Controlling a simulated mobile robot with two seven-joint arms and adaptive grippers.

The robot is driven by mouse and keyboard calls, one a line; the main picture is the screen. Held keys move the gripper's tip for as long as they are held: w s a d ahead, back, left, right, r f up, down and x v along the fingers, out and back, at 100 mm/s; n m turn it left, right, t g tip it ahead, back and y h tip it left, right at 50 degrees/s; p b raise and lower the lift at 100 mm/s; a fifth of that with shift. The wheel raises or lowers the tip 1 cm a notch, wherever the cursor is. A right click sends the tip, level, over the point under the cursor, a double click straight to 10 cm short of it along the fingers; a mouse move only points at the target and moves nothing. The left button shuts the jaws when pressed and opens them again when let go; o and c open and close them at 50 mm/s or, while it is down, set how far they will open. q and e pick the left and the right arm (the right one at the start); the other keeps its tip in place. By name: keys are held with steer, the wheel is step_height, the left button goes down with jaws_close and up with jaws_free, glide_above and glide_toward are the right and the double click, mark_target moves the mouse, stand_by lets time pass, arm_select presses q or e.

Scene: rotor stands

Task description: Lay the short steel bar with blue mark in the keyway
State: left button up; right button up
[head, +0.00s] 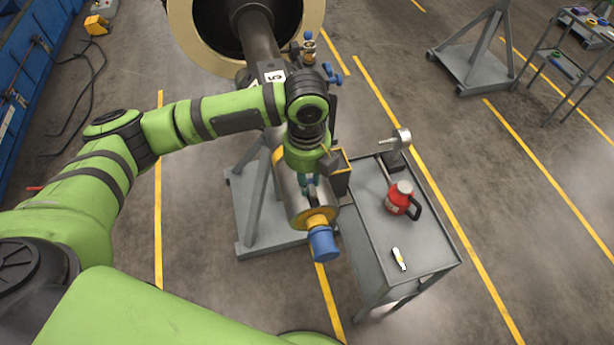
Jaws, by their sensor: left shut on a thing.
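The steel shaft end (289,187) lies on a grey stand and points toward me, with a yellow-orange collar (317,219) and a blue end cap (323,243). My left gripper (310,188) points down at the top of this shaft, with its teal-green fingertips close together there. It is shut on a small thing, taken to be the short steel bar. The bar and its blue mark are too small and hidden to make out. The keyway is also hidden under the gripper, so I cannot tell whether the bar touches it. My right gripper is not in view.
A grey cart (430,248) stands right of the shaft, carrying a red can (400,197), a white-and-yellow tube (399,258) and a grey metal tool (398,143). The big rotor ring (184,30) is behind.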

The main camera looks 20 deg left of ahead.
arm_select(q)
steer(key=shift+f, duration=0.35)
stand_by(0.9)
steer(key=shift+r, duration=0.15)
stand_by(0.7)
steer(key=o, duration=0.8)
steer(key=shift+c, duration=0.2)
steer(key=o, duration=0.6)
steer(key=shift+c, duration=0.2)
steer(key=shift+r, duration=3.55)
